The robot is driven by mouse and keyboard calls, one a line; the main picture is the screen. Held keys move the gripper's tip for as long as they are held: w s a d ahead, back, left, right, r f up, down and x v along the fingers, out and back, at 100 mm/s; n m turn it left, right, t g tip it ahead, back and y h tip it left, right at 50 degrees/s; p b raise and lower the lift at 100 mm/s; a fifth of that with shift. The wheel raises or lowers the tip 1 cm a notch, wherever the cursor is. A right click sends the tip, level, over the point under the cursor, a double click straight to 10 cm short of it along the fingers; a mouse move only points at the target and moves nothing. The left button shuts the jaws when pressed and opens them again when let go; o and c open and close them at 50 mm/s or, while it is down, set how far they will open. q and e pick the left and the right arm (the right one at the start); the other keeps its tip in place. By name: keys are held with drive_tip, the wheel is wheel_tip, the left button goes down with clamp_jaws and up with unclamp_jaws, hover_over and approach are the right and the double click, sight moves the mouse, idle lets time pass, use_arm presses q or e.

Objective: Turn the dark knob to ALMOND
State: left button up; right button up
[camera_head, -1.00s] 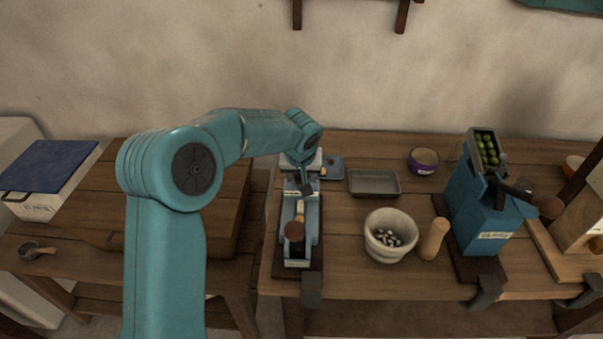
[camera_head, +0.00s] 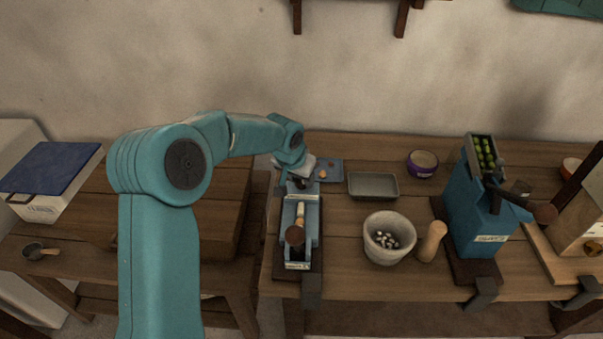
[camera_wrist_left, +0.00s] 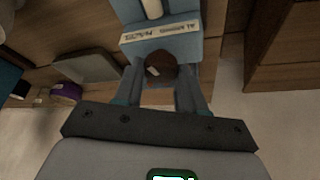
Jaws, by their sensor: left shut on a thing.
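A blue device (camera_head: 313,228) with a light-handled lever (camera_head: 294,235) stands on the table. The dark knob (camera_wrist_left: 163,62) shows in the left wrist view beside a white label (camera_wrist_left: 160,36) on the device. Its lettering is too small to read surely. A pale mark sits on the knob's lower left. My left gripper (camera_wrist_left: 161,78) has one finger on each side of the knob and is shut on it. In the head view my left gripper (camera_head: 290,180) is at the device's far end, and the arm hides the knob. My right gripper is not in view.
Right of the device are a grey tray (camera_head: 373,195), a stone mortar (camera_head: 380,250), a wooden pestle (camera_head: 432,241) and a purple bowl (camera_head: 421,172). A larger blue machine (camera_head: 470,215) stands beyond. A blue-lidded white box (camera_head: 40,205) is at the left.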

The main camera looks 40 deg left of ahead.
use_arm(q)
drive_tip(key=shift+a+r+m+h+p, duration=0.15)
drive_tip(key=shift+m+h+p, duration=0.2)
drive_tip(key=shift+m, duration=0.65)
drive_tip(key=shift+m+h, duration=0.35)
drive_tip(key=shift+m, duration=0.55)
drive_tip(key=m+h, duration=0.1)
drive_tip(key=m, duration=0.4)
drive_tip(key=shift+w+a+g+h, duration=0.1)
drive_tip(key=shift+a+g+h, duration=0.05)
drive_tip(key=shift+g+h, duration=0.25)
drive_tip(key=shift+m+g+h, duration=0.4)
drive_tip(key=shift+m+g, duration=0.2)
drive_tip(key=shift+m, duration=1.5)
drive_tip(key=shift+a, duration=0.1)
drive_tip(key=o, duration=1)
